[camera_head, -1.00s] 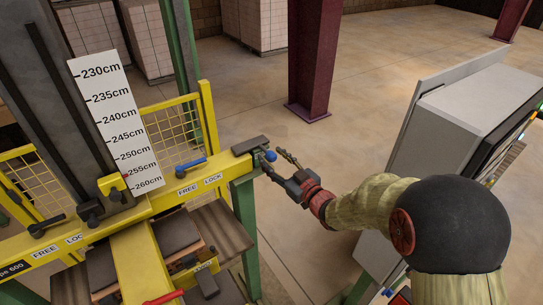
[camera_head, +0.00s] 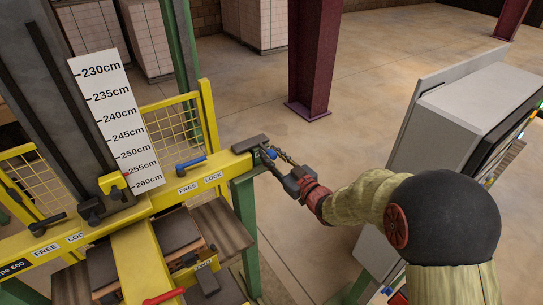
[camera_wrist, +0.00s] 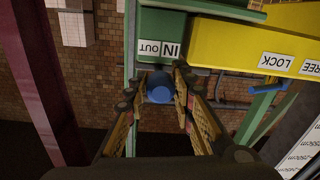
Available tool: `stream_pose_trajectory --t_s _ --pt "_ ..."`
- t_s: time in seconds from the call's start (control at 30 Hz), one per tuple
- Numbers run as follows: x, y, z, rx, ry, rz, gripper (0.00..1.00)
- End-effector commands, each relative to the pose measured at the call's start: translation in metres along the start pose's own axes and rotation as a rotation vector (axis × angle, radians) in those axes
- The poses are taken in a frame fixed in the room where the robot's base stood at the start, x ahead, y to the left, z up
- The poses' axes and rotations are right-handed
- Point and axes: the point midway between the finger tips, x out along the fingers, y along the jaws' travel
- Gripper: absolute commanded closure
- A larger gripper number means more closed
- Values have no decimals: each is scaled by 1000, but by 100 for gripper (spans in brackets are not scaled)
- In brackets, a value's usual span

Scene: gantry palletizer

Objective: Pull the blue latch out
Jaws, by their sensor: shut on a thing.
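The blue latch (camera_wrist: 160,88) shows as a round blue knob in the wrist view, just by the IN/OUT label (camera_wrist: 160,48) on a green part at the end of the yellow beam. My gripper (camera_wrist: 160,92) has one finger on each side of the knob and is shut on it. In the head view my gripper (camera_head: 272,158) reaches the right end of the yellow beam (camera_head: 238,163), and the latch (camera_head: 270,154) shows as a small blue spot between the fingers, partly hidden.
A blue handle (camera_head: 191,162) with FREE/LOCK labels (camera_head: 200,183) sits on the beam to the left. A grey control cabinet (camera_head: 455,115) stands at the right. A dark red column (camera_head: 314,60) rises behind. The floor between them is clear.

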Motion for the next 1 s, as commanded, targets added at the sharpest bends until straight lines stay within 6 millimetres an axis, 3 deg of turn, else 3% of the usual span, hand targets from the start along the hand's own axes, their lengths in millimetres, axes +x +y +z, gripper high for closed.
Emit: stream_pose_trajectory --t_s 0.2,0.63,1.0 --pt "0 0 0 0 0 0 100" --pt "0 1 0 0 0 0 100" --pt "-2 55 11 0 0 2 100"
